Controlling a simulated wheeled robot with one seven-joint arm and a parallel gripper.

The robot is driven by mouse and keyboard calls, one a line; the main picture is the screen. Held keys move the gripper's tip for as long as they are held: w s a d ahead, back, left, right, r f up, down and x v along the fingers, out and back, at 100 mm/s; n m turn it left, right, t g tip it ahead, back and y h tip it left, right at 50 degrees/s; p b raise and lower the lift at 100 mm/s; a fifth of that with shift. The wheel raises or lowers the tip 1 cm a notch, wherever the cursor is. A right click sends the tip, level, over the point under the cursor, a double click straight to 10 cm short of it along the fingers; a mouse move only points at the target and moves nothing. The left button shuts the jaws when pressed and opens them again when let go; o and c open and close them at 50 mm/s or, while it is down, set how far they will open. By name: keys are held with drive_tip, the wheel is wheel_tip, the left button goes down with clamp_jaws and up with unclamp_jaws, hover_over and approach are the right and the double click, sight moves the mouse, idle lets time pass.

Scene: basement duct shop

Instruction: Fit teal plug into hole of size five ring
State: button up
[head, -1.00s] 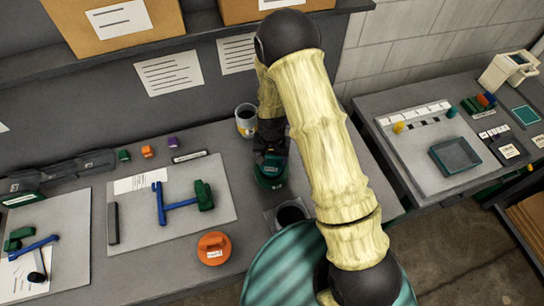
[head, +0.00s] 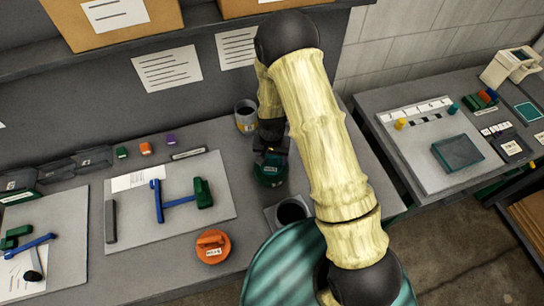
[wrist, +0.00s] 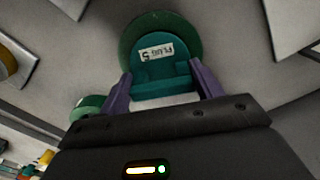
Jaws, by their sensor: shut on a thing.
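The teal plug (head: 271,175) is under my gripper (head: 270,156), left of my arm in the head view. My gripper's purple fingers (wrist: 160,80) are shut on the two sides of that grip. A grey square piece with a round dark hole (head: 272,216) lies in front and right of the plug, apart from it and partly behind my arm. I cannot read a size on it. I cannot tell the plug's height above the bench.
An orange round plug (head: 212,247) sits front left. A grey board (head: 140,228) holds blue and green parts. A cup (head: 246,117) stands behind the plug. A side bench at right carries a dark tray (head: 457,152). Open bench surface lies between the board and the plug.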

sight(271, 165)
drive_tip(key=shift+w, duration=0.1)
drive_tip(key=o, duration=1.2)
drive_tip(key=shift+c, duration=0.2)
drive_tip(key=o, duration=0.5)
drive_tip(key=shift+s, duration=0.2)
drive_tip(key=shift+w+r, duration=0.1)
drive_tip(key=shift+r, duration=0.35)
wheel_tip(271, 165, up, 16)
drive_tip(key=b, duration=0.3)
drive_tip(key=shift+r, duration=0.25)
